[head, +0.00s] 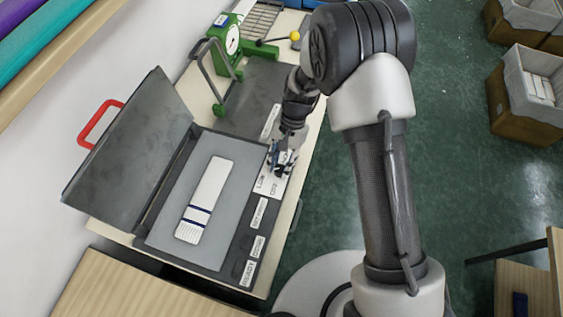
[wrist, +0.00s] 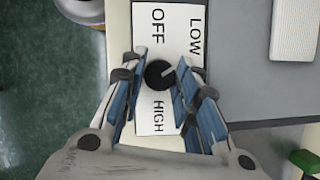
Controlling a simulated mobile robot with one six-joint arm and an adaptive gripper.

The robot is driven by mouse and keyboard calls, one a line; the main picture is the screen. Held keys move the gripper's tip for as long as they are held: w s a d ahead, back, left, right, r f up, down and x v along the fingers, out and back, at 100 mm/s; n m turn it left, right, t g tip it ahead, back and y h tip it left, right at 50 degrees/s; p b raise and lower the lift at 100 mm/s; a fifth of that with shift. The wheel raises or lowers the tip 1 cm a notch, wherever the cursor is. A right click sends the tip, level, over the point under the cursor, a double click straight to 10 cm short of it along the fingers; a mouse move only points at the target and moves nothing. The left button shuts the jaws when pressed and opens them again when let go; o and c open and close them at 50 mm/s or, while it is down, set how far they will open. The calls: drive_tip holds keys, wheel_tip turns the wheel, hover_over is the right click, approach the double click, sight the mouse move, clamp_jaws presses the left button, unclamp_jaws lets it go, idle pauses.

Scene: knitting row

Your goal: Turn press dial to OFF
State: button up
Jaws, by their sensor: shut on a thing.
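The press (head: 220,235) lies open on the table, its dark lid (head: 135,150) raised at the left, with a red handle (head: 98,122). The black round dial (wrist: 158,73) sits on a white label plate (wrist: 168,22) marked OFF, LOW and HIGH. Its pale pointer line points right and slightly up in the wrist view, on the side of LOW and away from OFF. My gripper (wrist: 159,84) is shut on the dial, one blue-padded finger on each side. In the head view my gripper (head: 282,160) is over the plate and hides the dial.
A white knitted piece (head: 207,195) with navy stripes lies flat on the press bed. A green device with a round gauge (head: 232,42) stands behind the press. Bins (head: 525,100) stand on the green floor at the right. More labels line the press's front edge.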

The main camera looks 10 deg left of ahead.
drive_tip(key=n+h, duration=0.1)
drive_tip(key=n, duration=0.1)
drive_tip(key=n+h, duration=0.1)
drive_tip(key=n, duration=0.2)
drive_tip(key=shift+a+n, duration=0.2)
drive_tip(key=shift+n, duration=0.1)
drive_tip(key=n+h, duration=0.1)
drive_tip(key=n, duration=0.2)
drive_tip(key=n+h, duration=0.1)
drive_tip(key=n, duration=0.1)
drive_tip(key=shift+s+a+n+t, duration=0.1)
drive_tip(key=shift+n+t, duration=0.3)
drive_tip(key=o, duration=1)
drive_tip(key=shift+o, duration=0.2)
drive_tip(key=v, duration=1.2)
drive_tip(key=shift+a, duration=0.2)
drive_tip(key=shift+s+r, duration=0.1)
